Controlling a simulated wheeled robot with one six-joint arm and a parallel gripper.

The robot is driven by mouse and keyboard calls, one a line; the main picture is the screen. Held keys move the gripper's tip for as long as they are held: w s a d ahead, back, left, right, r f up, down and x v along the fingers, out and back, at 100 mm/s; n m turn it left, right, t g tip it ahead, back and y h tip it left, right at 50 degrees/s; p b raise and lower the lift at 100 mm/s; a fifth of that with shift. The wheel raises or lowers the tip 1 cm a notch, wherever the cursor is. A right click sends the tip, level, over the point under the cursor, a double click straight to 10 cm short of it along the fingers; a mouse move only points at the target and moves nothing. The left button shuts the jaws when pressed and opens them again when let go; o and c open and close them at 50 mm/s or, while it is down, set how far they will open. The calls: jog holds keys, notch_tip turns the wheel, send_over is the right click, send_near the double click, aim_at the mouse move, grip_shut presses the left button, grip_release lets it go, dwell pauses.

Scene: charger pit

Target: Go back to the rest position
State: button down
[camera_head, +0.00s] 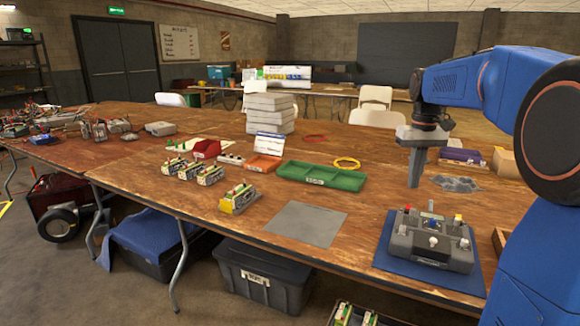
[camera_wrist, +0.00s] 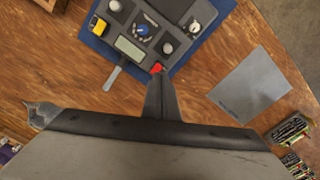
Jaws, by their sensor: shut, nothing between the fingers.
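My gripper (camera_head: 415,182) hangs pointing down above the wooden table, behind the grey charger device in the head view. Its fingers are together with nothing between them. In the wrist view my gripper (camera_wrist: 160,78) reaches toward the near edge of the charger device (camera_wrist: 145,30). The charger device (camera_head: 428,248) is grey with several knobs, and red and yellow parts; it sits on a blue mat (camera_head: 388,262). A gap shows between the fingertips and the device in the head view; in the wrist view the tips overlap its edge.
A grey mat (camera_head: 306,223) lies bare left of the device. A cardboard box (camera_head: 505,161) is at right.

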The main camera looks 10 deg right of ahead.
jog(key=s+a+f+t, duration=0.1)
jog(key=s+a+f, duration=0.1)
jog(key=s+a, duration=0.45)
jog(key=s+a+f+t, duration=0.15)
jog(key=s+a, duration=0.25)
jog(key=s, duration=0.5)
jog(key=s+a+f+t, duration=0.1)
jog(key=s+a+f, duration=0.1)
jog(key=s+f, duration=0.3)
jog(key=s+a+f+t, duration=0.1)
jog(key=s+a+f, duration=0.2)
jog(key=s+f, duration=0.3)
jog(key=shift+s+f+n, duration=0.2)
jog(key=shift+s+n, duration=0.2)
jog(key=shift+s, duration=1.3)
